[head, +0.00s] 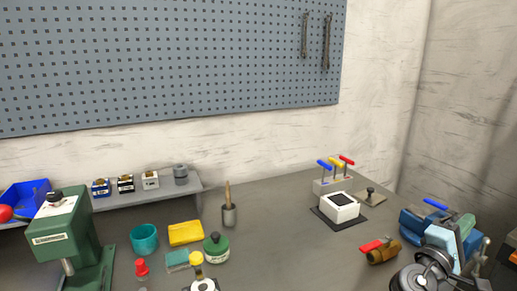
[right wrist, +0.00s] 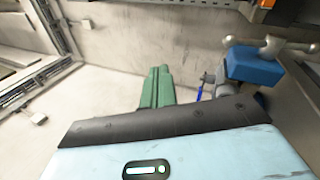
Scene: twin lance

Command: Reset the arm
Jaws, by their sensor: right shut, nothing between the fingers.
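My right gripper (head: 440,240) shows at the lower right of the head view, light blue with dark parts below it. It is shut and holds nothing. It is in front of a blue vise (head: 412,222) and overlaps it in the picture; I cannot tell whether they touch. My left gripper is not in view.
A brass valve with a red handle (head: 371,246) lies left of the vise. A white box (head: 340,210) on a dark pad and a rack of coloured handles (head: 332,184) stand behind. A green press (head: 72,240) is at left. The bench middle (head: 285,240) is clear.

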